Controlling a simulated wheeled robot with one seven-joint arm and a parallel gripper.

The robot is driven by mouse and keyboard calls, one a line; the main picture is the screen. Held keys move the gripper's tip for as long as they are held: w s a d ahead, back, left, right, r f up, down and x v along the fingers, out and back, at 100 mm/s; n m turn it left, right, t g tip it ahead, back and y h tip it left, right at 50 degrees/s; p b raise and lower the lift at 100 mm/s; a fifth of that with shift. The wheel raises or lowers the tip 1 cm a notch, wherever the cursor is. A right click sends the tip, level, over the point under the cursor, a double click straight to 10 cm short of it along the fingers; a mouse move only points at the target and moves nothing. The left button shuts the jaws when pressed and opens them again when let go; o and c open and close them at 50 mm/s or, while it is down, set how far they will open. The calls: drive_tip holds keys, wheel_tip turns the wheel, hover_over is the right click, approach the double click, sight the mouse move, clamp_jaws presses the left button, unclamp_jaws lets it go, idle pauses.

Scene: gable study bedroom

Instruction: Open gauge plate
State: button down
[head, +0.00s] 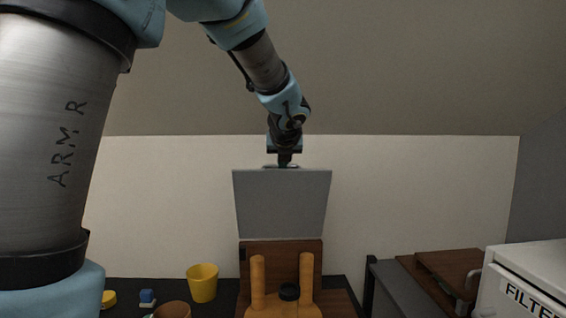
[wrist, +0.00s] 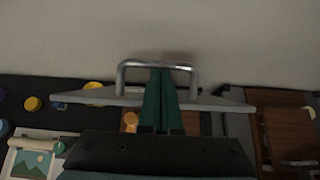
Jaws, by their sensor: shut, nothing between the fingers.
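The gauge plate (head: 282,205) is a flat grey panel standing raised above a brown wooden box (head: 290,250) in the head view. In the wrist view I see it nearly edge-on as a grey strip (wrist: 220,104), with a metal bar handle (wrist: 129,65) on its far side. My gripper (head: 284,161) is at the plate's top edge. Its green fingers (wrist: 161,75) are shut with nothing between them. They overlap the middle of the handle in the picture; whether they touch it I cannot tell.
A yellow cup (head: 202,283) and a small blue block (head: 147,298) are on the dark surface at left. Orange upright posts (head: 306,275) stand before the box. A white filter box (head: 530,280) is at right. The pale wall (head: 420,190) is behind.

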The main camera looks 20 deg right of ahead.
drive_tip(key=shift+w+r+p, duration=0.35)
drive_tip(key=shift+p, duration=0.3)
drive_tip(key=w+p, duration=0.1)
drive_tip(key=w+d+r+p, duration=0.1)
drive_tip(key=p, duration=0.1)
drive_tip(key=shift+w, duration=0.3)
drive_tip(key=shift+w+d+f+p, duration=0.2)
drive_tip(key=shift+w+p, duration=0.3)
drive_tip(key=shift+w, duration=0.1)
